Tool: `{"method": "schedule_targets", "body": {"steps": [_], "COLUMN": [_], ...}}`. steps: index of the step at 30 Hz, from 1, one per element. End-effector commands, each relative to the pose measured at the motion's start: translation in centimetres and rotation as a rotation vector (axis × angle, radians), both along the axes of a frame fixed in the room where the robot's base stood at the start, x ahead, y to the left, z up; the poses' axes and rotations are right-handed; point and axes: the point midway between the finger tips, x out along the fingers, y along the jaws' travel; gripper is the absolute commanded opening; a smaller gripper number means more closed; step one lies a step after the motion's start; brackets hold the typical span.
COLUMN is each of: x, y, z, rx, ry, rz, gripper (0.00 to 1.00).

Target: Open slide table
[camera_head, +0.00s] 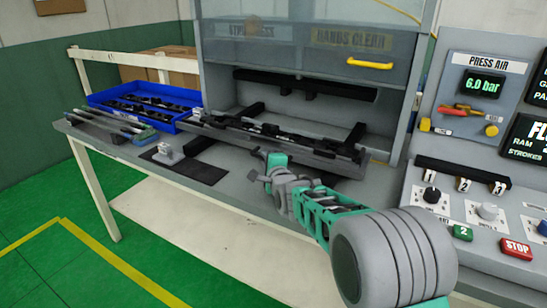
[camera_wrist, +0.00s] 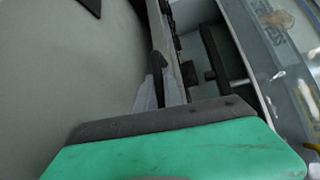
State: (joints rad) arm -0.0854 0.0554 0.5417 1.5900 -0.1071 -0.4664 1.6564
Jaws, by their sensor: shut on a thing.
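The slide table (camera_head: 325,160) is a long dark grey tray at the mouth of the press, with a black trim strip (camera_head: 255,130) lying along it. In the wrist view the slide table's edge (camera_wrist: 174,62) runs up and down the picture. My gripper (camera_head: 258,157) is at the front edge of the slide table. In the wrist view its pale fingers (camera_wrist: 160,85) are shut on a small dark handle (camera_wrist: 158,62) beside that edge. The gripper's teal body hides part of the edge and most of the grip in the head view.
The press guard with its yellow handle (camera_head: 370,63) is above the opening. Dark rails (camera_head: 355,136) lie inside the press. A control panel (camera_head: 480,205) stands right.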

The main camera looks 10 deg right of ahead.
Motion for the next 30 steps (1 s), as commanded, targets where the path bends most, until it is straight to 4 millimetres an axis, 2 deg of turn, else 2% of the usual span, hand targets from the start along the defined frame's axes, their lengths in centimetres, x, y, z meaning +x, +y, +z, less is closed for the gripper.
{"method": "schedule_targets", "body": {"steps": [7, 19, 20, 21, 27, 30], "x": [-1.7, -1.9, -1.9, -1.9, -1.9, -1.9], "y": [1.5, 1.7, 1.7, 1.7, 1.7, 1.7], "z": [-0.2, -0.2, -0.2, -0.2, -0.1, -0.1], "rx": [-0.003, -0.003, -0.003, -0.003, -0.003, -0.003], "ry": [0.001, 0.002, 0.002, 0.002, 0.001, 0.001], "rz": [0.003, 0.005, 0.005, 0.005, 0.005, 0.005], "gripper": [0.00, 0.00, 0.14, 0.17, 0.34, 0.34]}}
